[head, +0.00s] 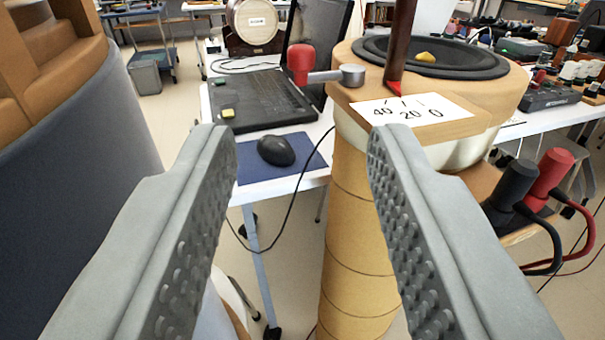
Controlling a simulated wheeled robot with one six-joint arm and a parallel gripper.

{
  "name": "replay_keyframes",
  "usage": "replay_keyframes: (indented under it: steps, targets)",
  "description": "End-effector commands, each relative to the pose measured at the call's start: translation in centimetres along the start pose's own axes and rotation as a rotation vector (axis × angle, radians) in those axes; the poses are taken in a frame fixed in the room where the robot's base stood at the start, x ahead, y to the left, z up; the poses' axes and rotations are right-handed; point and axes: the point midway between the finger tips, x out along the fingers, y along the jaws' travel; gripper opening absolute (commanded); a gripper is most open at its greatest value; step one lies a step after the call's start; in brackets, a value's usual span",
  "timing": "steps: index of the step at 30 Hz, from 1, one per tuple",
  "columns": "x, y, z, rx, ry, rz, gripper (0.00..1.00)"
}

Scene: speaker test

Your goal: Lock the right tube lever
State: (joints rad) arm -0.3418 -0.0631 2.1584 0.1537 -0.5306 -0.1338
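The tube (360,230) is a tan column standing right of centre, with a wooden top. A lever with a red knob (300,58) and a metal arm (328,76) sits at the top's left edge. Its round metal hub (352,75) is on the wood, and the arm points left with the knob upright at its end. My gripper (300,145) is open and empty. Its two grey fingers are wide apart, and in the picture the lever shows above the gap between the tips. I cannot tell the distance to the lever.
A white scale card (412,110) with a red pointer (393,88) and a black speaker cone (430,60) are on the tube's top. Black and red plugs (530,185) with cables are at right. Behind stands a table with a laptop (262,98) and mouse (276,150). A large grey-sided body (80,160) fills the left.

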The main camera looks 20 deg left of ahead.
Motion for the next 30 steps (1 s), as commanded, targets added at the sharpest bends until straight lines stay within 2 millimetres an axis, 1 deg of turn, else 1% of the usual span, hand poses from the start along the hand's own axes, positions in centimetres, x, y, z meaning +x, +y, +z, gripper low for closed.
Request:
replay_keyframes:
  steps: [1, 6, 12, 17, 30]
  targets:
    - [-0.9, 0.0, -0.1, 0.000, 0.001, 0.000, 0.38]
    - [-3.2, 0.0, -0.1, 0.001, 0.002, 0.000, 0.38]
    - [-4.7, 0.0, -0.1, 0.002, 0.001, 0.000, 0.38]
    - [-5.1, 0.0, 0.0, 0.001, 0.000, 0.000, 0.38]
    - [-5.2, 0.1, -0.2, 0.001, 0.001, 0.001, 0.38]
